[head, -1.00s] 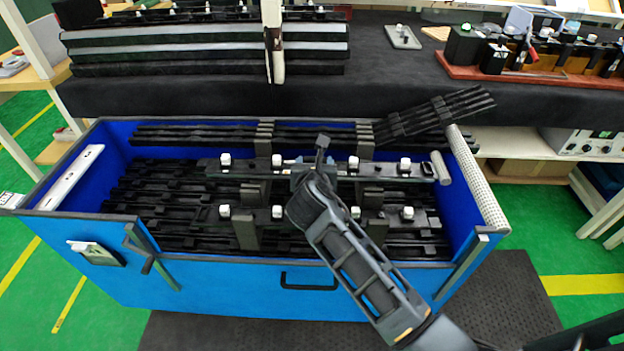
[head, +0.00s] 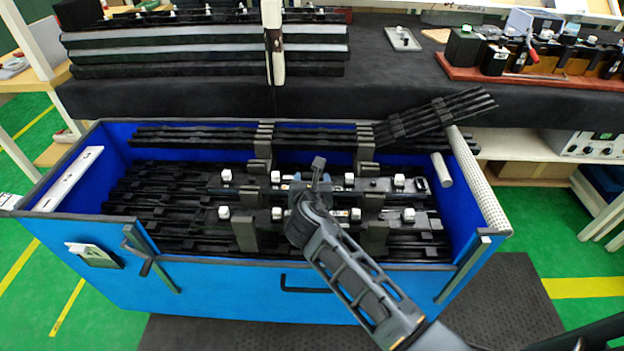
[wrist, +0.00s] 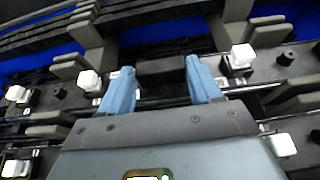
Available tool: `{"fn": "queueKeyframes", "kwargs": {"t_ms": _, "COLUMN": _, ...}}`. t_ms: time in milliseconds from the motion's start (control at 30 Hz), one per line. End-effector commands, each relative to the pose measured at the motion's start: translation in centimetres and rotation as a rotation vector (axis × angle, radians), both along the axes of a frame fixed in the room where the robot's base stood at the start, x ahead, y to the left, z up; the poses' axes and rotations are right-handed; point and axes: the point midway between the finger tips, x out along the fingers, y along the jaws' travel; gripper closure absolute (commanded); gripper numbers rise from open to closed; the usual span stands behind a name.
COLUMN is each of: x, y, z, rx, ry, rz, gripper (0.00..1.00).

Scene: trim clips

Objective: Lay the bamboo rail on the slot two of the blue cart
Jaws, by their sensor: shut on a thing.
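The rail in my gripper (head: 314,180) is dark, with several white clips along its top; no bamboo colour shows. My gripper is shut on this dark rail (head: 245,181) near its middle, inside the blue cart (head: 220,285). The rail lies level, low between grey upright dividers (head: 366,146); whether it touches its supports I cannot tell. In the wrist view the blue fingers (wrist: 162,85) straddle a dark block on the rail (wrist: 270,69). A second similar rail with white clips (head: 325,217) lies nearer the cart's front. My wrist hides part of both rails.
Several plain black rails fill the cart's floor and back. A bundle (head: 435,115) leans over the back right rim. A perforated white tube (head: 480,185) lines the right wall. A black bench (head: 180,98) with stacked rails stands behind.

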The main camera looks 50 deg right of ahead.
Motion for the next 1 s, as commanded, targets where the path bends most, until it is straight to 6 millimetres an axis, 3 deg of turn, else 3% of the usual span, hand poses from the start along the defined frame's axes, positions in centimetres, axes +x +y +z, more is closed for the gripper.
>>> {"fn": "queueKeyframes", "kwargs": {"t_ms": 267, "x": 0.1, "y": 0.0, "z": -0.4, "rx": -0.001, "ry": -0.002, "rz": 0.001, "gripper": 0.79}}
{"fn": "queueKeyframes", "kwargs": {"t_ms": 300, "x": 0.0, "y": 0.0, "z": -0.5, "rx": -0.001, "ry": -0.001, "rz": 0.001, "gripper": 0.34}}
{"fn": "queueKeyframes", "kwargs": {"t_ms": 533, "x": 0.0, "y": 0.0, "z": -0.5, "rx": -0.001, "ry": 0.000, "rz": 0.000, "gripper": 0.12}}
{"fn": "queueKeyframes", "kwargs": {"t_ms": 767, "x": 0.0, "y": 0.0, "z": -0.5, "rx": -0.001, "ry": -0.001, "rz": 0.000, "gripper": 0.11}}
{"fn": "queueKeyframes", "kwargs": {"t_ms": 1000, "x": -0.5, "y": 0.7, "z": 1.0, "rx": -0.001, "ry": 0.002, "rz": 0.003, "gripper": 0.11}}
